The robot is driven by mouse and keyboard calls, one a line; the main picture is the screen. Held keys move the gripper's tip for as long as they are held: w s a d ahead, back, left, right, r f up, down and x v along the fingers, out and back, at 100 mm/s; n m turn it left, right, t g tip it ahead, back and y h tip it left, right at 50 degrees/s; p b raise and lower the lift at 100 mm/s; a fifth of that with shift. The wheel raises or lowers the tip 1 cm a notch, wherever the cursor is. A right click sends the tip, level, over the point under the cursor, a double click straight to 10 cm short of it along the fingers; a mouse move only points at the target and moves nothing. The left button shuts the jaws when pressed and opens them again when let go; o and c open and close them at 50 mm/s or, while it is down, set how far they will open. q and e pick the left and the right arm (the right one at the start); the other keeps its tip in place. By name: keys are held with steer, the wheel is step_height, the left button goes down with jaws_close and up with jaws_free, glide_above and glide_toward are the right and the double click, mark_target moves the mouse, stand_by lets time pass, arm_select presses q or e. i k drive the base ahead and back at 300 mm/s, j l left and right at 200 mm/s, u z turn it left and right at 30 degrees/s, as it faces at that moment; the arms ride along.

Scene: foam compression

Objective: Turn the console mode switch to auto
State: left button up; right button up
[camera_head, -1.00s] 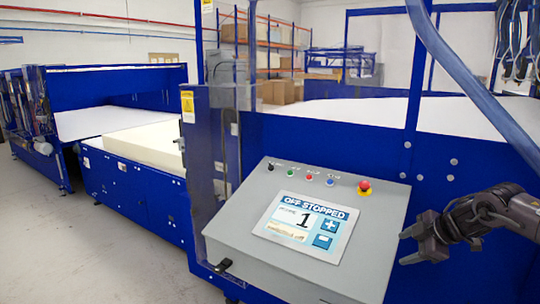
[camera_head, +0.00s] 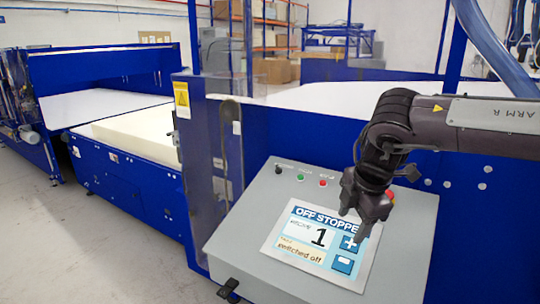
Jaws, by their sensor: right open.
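The grey console (camera_head: 235,235) stands at the lower middle, its sloped top facing me. A small black switch (camera_head: 278,169) sits at the upper left of its panel, with a tiny label I cannot read. The console screen (camera_head: 310,238) reads "OFF STOPPE…", the number 1 and "switched off". My right gripper (camera_head: 354,224) is open and empty, pointing down over the screen's upper right, well to the right of the black switch. It hides part of the heading and the right end of the button row; a bit of the red button shows behind it. My left gripper is out of view.
A green button (camera_head: 300,177) and a red button (camera_head: 323,182) sit right of the switch. A clear guard panel (camera_head: 225,140) rises left of the console. A foam block (camera_head: 125,135) lies on the blue conveyor at left.

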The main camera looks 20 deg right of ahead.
mark_target(278, 170)
steer(key=i, duration=1.5)
